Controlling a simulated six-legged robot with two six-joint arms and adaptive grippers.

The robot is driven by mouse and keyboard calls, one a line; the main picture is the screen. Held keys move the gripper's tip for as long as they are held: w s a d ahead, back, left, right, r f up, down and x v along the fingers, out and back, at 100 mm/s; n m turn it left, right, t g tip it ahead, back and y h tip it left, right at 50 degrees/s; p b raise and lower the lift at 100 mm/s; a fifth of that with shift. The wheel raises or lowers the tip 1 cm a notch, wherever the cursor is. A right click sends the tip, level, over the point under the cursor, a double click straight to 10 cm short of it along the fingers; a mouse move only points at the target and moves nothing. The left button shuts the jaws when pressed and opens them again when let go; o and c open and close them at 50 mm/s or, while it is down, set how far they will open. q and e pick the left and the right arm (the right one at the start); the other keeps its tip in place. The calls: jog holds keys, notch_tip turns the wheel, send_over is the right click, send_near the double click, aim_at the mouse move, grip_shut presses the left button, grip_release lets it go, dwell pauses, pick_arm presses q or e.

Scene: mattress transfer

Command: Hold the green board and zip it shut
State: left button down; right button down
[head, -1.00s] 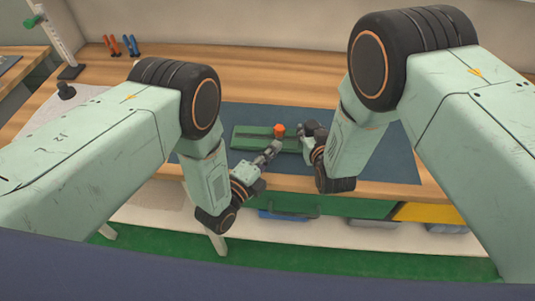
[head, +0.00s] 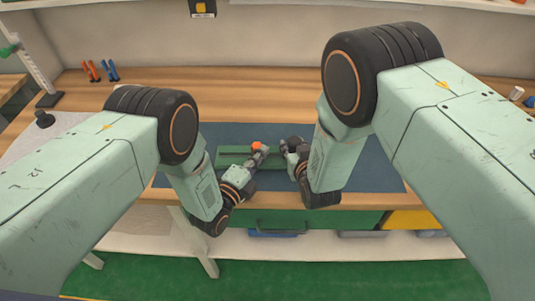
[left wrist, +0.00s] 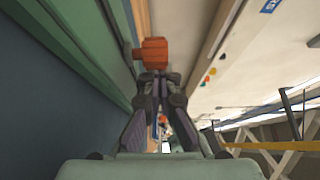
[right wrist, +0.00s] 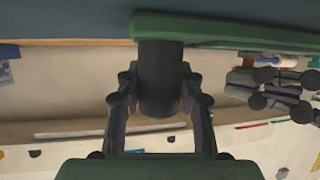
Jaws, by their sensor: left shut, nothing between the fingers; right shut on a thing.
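The green board (head: 232,160) lies on the blue mat, partly hidden by my grippers in the head view. Its long green edge shows in the left wrist view (left wrist: 85,45). An orange slider piece (head: 257,146) sits at the board. My left gripper (head: 262,150) is shut and empty; in the left wrist view its fingertips (left wrist: 153,78) are right at the orange piece (left wrist: 152,50). My right gripper (head: 290,149) is at the board's right part, shut on a black cylinder (right wrist: 160,80), which sits against the board's end (right wrist: 200,28) in the right wrist view.
The blue mat (head: 365,172) covers the middle of the wooden table (head: 160,88). Orange and blue tools (head: 103,70) stand at the back left. Green and yellow drawer fronts (head: 412,220) are below the table's front edge. The mat is clear to the right.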

aim_at(225, 163)
pick_arm(q)
jog(key=a, duration=0.9)
jog(key=shift+a, duration=0.15)
pick_arm(e)
jog(key=shift+r, duration=0.1)
pick_arm(q)
jog(key=shift+a, duration=0.45)
pick_arm(e)
jog(key=shift+d, duration=0.1)
pick_arm(q)
jog(key=v, duration=1)
jog(key=shift+s, duration=0.1)
jog(key=shift+d, duration=0.25)
pick_arm(e)
jog(key=c, duration=1.3)
grip_release()
jog(key=o, duration=0.5)
jog(key=shift+o, duration=0.2)
